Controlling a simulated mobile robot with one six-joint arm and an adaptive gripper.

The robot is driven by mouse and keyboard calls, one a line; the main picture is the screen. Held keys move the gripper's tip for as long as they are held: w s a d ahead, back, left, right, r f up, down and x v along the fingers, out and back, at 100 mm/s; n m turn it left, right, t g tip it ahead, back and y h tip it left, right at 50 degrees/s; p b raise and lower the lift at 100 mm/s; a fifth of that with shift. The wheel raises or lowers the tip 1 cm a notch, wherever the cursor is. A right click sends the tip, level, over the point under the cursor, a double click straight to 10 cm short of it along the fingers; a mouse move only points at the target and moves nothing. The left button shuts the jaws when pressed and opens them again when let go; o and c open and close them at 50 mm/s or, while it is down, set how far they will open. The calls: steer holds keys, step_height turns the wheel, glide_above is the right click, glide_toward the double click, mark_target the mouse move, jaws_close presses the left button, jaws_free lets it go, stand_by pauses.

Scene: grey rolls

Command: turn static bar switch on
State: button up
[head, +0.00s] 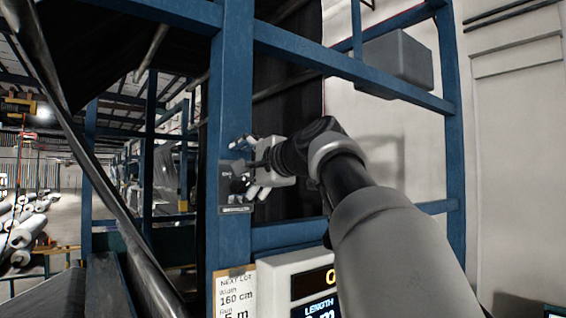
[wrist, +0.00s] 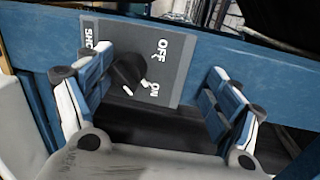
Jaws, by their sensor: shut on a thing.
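The switch plate (wrist: 183,62) is a grey panel on a blue post, lettered OFF and ON, with other lettering partly hidden at its left. Its black knob (wrist: 127,71) has a white mark close to the word ON. The plate also shows in the head view (head: 236,207), partly covered by my gripper. My gripper (head: 246,170) is at the plate from the right. In the wrist view its two blue-padded fingers (wrist: 157,95) stand on either side of the knob, and it is shut on the knob. The finger contact itself is hard to see.
The blue post (head: 231,100) and blue crossbar (head: 340,62) frame the area around the arm. Below are a "NEXT LOT" sign (head: 236,292) and a display box (head: 305,285). A grey box (head: 395,65) is at upper right. White rolls (head: 25,235) lie far left.

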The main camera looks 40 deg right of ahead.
steer(key=shift+s+d+r+b, duration=0.1)
steer(key=shift+s+r+b, duration=0.15)
steer(key=shift+s, duration=0.4)
steer(key=shift+s+d+r+b, duration=0.1)
steer(key=shift+s+r+b, duration=0.15)
steer(key=shift+s, duration=0.45)
steer(key=shift+s+r+b, duration=0.2)
steer(key=shift+s+r, duration=0.1)
steer(key=shift+s, duration=0.35)
steer(key=c, duration=0.4)
steer(key=shift+s+d+f+b, duration=0.15)
steer(key=shift+s+b, duration=0.75)
steer(key=shift+s, duration=3.05)
steer(key=shift+s+d+b, duration=0.1)
steer(key=shift+s+b, duration=0.8)
steer(key=shift+s, duration=3)
steer(key=shift+c, duration=0.2)
